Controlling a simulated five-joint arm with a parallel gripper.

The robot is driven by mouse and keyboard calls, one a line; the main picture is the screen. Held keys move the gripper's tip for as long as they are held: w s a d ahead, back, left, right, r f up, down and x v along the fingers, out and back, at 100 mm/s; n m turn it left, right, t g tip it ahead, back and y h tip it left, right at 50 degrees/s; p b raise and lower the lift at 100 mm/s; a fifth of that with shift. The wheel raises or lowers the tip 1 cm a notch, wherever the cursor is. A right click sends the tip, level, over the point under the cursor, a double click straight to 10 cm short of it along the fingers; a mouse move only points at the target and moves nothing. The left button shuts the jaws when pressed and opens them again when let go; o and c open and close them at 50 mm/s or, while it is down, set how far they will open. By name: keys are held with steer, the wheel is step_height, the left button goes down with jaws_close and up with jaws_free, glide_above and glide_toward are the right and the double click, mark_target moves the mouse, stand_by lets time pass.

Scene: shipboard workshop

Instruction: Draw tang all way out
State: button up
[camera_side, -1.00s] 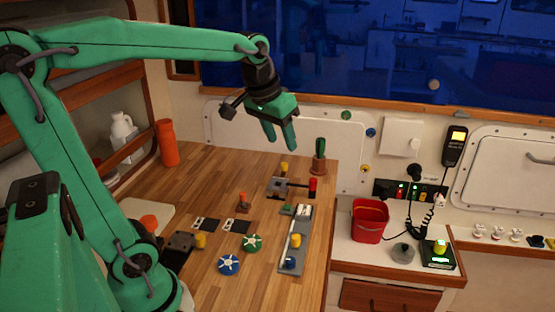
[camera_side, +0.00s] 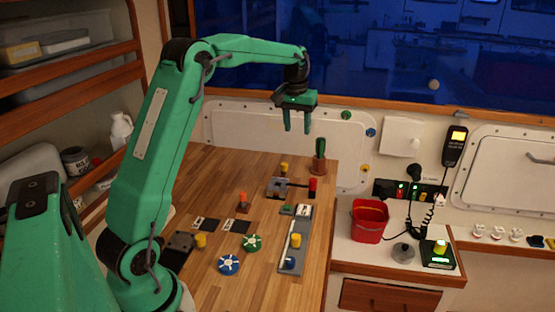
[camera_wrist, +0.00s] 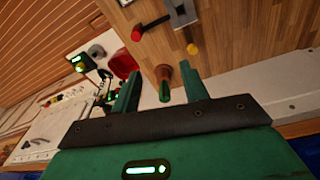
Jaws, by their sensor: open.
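The dark tang (camera_side: 296,185) is a thin bar running right from a grey slotted block (camera_side: 277,188) on the wooden bench, with a red knob (camera_side: 312,185) at its right end. A yellow knob (camera_side: 284,168) stands just behind the block. In the wrist view the red knob (camera_wrist: 136,33), the block (camera_wrist: 181,14) and the yellow knob (camera_wrist: 193,48) lie beyond the fingers. My gripper (camera_side: 297,131) is open and empty, pointing down, high above and behind the block. In the wrist view the fingers of my gripper (camera_wrist: 161,76) are spread apart.
A potted cactus (camera_side: 319,157) stands close behind the red knob and appears between the fingers in the wrist view. A grey slide rail (camera_side: 296,245) with knobs, blue dial (camera_side: 228,265) and green dial (camera_side: 252,243) sit nearer. A red bucket (camera_side: 369,220) is right.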

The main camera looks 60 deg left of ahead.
steer(key=n+g, duration=0.1)
steer(key=n, duration=0.1)
glide_toward(284, 164)
steer(key=shift+w+f+h, duration=0.2)
steer(key=shift+f+h, duration=0.1)
steer(key=shift+a+f, duration=0.3)
steer(key=shift+f, duration=0.1)
steer(key=shift+f, duration=0.1)
steer(key=shift+f, duration=3.8)
steer(key=shift+c, duration=0.4)
steer(key=c, duration=0.8)
steer(key=shift+c, duration=0.2)
